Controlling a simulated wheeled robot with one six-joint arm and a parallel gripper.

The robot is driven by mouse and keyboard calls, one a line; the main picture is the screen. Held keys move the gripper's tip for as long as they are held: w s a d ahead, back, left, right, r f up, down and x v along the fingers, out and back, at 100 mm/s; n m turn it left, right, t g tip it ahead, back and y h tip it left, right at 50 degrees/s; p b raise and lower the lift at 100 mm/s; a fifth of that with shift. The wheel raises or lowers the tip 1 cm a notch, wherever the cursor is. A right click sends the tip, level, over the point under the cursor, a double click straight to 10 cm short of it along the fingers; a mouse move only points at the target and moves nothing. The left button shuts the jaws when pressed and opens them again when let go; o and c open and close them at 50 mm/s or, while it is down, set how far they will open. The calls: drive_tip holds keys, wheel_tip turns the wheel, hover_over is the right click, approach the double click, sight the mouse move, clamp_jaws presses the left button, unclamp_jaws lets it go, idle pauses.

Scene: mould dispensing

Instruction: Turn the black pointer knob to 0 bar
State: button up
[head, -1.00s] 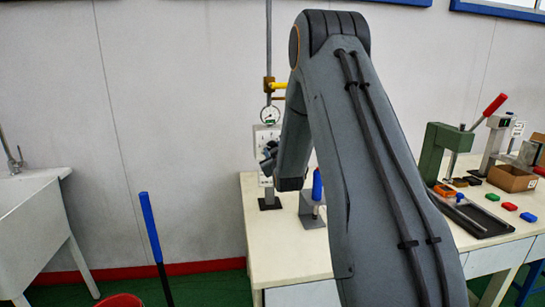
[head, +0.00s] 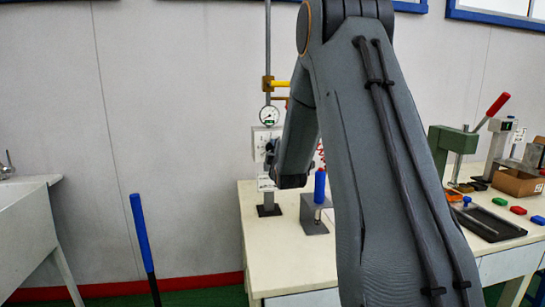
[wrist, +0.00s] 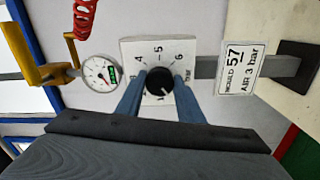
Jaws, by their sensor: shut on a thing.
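The black pointer knob (wrist: 157,78) sits on a white dial plate (wrist: 131,50) in the wrist view. The numbers 4, 5 and 6 show along the plate's upper side; the lower marks are partly hidden by my fingers. A small light mark shows on the knob's lower right, but its reading is unclear. My gripper (wrist: 160,84) has one blue finger on each side of the knob and is shut on it. In the head view the dial plate (head: 260,134) is at the table's far left, with my arm hiding part of it.
A round gauge (wrist: 100,73) hangs beside the plate, near a yellow valve (wrist: 35,62). A sign (wrist: 240,62) reads "MOULD 57 AIR 3 bar". A blue-handled tool (head: 319,188) stands close to my arm on the table (head: 290,255). A green press (head: 447,150) stands farther right.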

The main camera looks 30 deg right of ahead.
drive_tip(key=shift+n+b, duration=0.65)
drive_tip(key=shift+n, duration=0.45)
drive_tip(key=o, duration=1.1)
drive_tip(key=shift+b+v, duration=0.6)
drive_tip(key=shift+v, duration=3.3)
